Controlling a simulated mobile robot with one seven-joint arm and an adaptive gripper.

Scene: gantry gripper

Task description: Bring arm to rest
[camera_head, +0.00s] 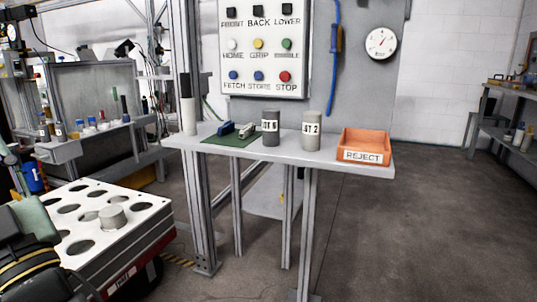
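Parts of my arm (40,250) show at the lower left edge, dark with pale grey-green sections. No gripper fingers can be made out, so whether the gripper holds anything is hidden. The arm parts are beside the near left corner of a white tray with round holes (142,212). A short grey cylinder (112,217) sits at one of its holes.
A grey table (350,170) holds a green mat (228,139) with small blue and silver items, a dark cylinder (271,130), a lighter cylinder (312,132) and an orange REJECT bin (364,144). A button panel (262,65) is behind. The right floor is clear.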

